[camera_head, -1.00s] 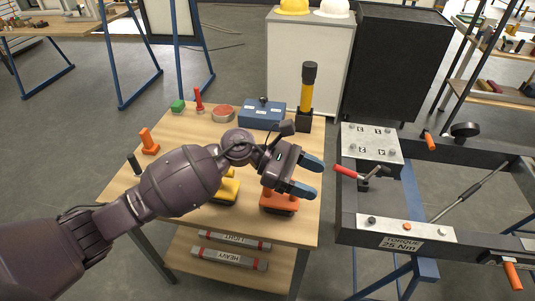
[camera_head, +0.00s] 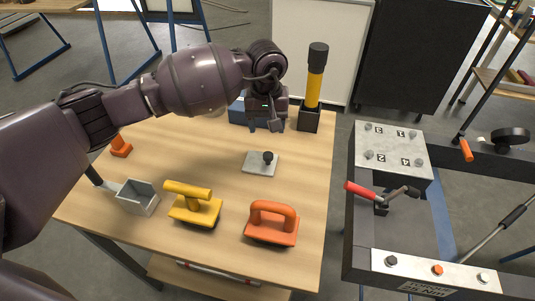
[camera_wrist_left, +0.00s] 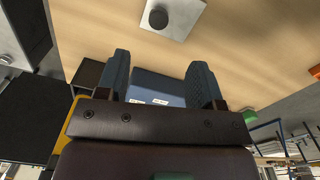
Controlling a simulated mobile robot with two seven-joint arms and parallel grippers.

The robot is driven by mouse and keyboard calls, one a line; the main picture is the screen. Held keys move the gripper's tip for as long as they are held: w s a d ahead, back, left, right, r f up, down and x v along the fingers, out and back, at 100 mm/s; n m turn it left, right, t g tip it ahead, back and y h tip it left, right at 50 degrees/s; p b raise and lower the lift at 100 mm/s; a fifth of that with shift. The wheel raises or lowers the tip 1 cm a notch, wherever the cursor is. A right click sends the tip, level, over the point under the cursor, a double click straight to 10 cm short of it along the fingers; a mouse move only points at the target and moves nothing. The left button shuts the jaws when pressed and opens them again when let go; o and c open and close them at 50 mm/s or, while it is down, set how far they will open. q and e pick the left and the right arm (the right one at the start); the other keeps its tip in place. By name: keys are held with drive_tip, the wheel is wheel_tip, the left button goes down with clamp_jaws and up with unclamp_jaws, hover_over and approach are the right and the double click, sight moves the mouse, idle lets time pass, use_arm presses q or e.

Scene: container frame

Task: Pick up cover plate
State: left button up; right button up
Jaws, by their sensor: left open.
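The cover plate (camera_head: 260,168), a small grey square plate with a black knob on top, lies flat on the wooden table. It also shows at the top of the left wrist view (camera_wrist_left: 186,18). My left gripper (camera_head: 265,122) hangs behind the plate in the head view, fingers apart and empty, not touching it. In the left wrist view its two dark fingers (camera_wrist_left: 160,78) are spread, with a blue box (camera_wrist_left: 157,88) beyond them. My right gripper is out of view.
On the table (camera_head: 215,150) are a yellow-handled tool (camera_head: 193,205), an orange-handled tool (camera_head: 271,224), a grey open box (camera_head: 138,198) and a tall yellow-and-black tool in a holder (camera_head: 313,90). A dark frame with a numbered metal plate (camera_head: 390,148) stands right. Table around the cover plate is clear.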

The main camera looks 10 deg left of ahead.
use_arm(q)
drive_tip(key=shift+w+f, duration=0.4)
drive_tip(key=shift+f, duration=0.35)
drive_tip(key=shift+s+f, duration=0.15)
hover_over(268, 155)
drive_tip(key=f, duration=0.4)
drive_tip(key=shift+w+a+f+b, duration=0.15)
drive_tip(key=shift+w+f+b, duration=0.05)
drive_tip(key=shift+f+b, duration=0.1)
drive_tip(key=shift+s+f, duration=0.1)
drive_tip(key=shift+f, duration=0.4)
wheel_tip(268, 155, down, 4)
drive_tip(key=shift+f, duration=0.15)
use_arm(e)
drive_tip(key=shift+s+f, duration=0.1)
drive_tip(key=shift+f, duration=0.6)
use_arm(q)
drive_tip(key=shift+c, duration=0.4)
drive_tip(key=c, duration=0.5)
clamp_jaws()
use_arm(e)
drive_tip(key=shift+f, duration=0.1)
